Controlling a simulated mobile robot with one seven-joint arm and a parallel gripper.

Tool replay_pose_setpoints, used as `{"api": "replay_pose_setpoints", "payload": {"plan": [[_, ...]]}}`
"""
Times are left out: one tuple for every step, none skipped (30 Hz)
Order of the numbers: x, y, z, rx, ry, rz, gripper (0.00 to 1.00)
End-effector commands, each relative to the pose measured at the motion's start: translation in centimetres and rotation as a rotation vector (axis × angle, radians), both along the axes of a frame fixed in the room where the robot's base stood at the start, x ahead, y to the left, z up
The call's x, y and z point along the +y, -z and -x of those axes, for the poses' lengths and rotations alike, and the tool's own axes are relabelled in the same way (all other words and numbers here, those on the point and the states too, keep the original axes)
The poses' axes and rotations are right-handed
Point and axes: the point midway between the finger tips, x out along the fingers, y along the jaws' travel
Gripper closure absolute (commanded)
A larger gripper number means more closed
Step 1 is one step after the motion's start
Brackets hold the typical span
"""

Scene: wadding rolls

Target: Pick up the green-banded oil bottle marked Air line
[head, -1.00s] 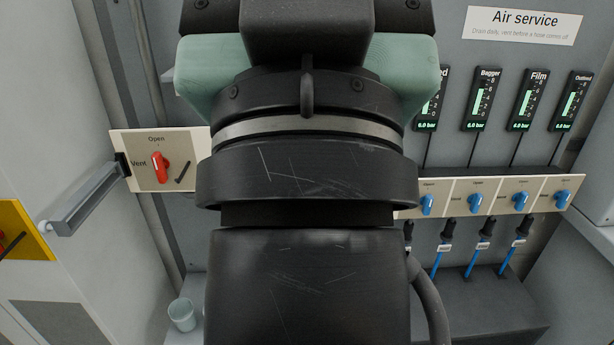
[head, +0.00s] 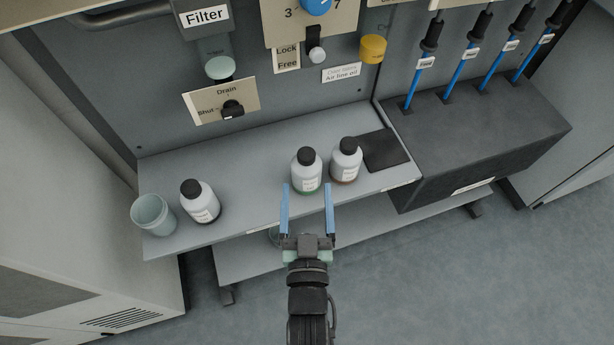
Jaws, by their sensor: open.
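The green-banded bottle (head: 307,171), white with a black cap, stands upright on the grey shelf (head: 250,157) in the head view. Its label is too small to read. My gripper (head: 308,196) is open, its two blue fingers pointing toward this bottle from the front edge of the shelf. The fingertips appear on either side of the bottle's lower part; I cannot tell how far they are from it. A brown-banded bottle (head: 346,161) stands close to its right. Another bottle (head: 201,203) with a dark band stands further left.
A pale cup (head: 153,215) stands at the shelf's left end. A black mat (head: 384,150) lies right of the bottles, beside a dark box (head: 480,130) with blue hoses. The back panel carries a drain valve (head: 232,110). A lower shelf (head: 245,262) sits beneath.

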Motion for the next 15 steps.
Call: {"api": "replay_pose_setpoints", "payload": {"plan": [[0.0,0.6,-0.1,0.003,0.0,0.0,0.19],[0.0,0.7,-0.3,0.003,0.0,0.0,0.19],[0.0,0.7,-0.9,0.003,-0.001,0.0,0.19],[0.0,0.6,-1.4,0.002,-0.001,0.0,0.19],[0.0,0.5,-1.9,0.0,-0.001,0.0,0.19],[0.0,0.5,-2.7,0.001,-0.001,0.0,0.19],[0.0,0.6,-3.3,0.001,-0.001,0.0,0.19],[0.0,0.5,-3.8,0.001,0.0,0.0,0.19],[0.0,0.5,-4.5,0.001,0.0,0.0,0.19],[0.0,0.5,-5.1,0.001,0.0,0.0,0.19],[0.0,0.5,-5.5,0.002,0.0,0.0,0.19],[0.0,0.6,-6.0,0.003,0.0,0.0,0.19],[0.0,0.6,-6.3,0.003,0.0,0.0,0.19],[0.0,0.6,-6.6,0.003,0.0,0.0,0.19],[0.0,0.5,-6.9,0.003,0.0,0.0,0.19]]}}
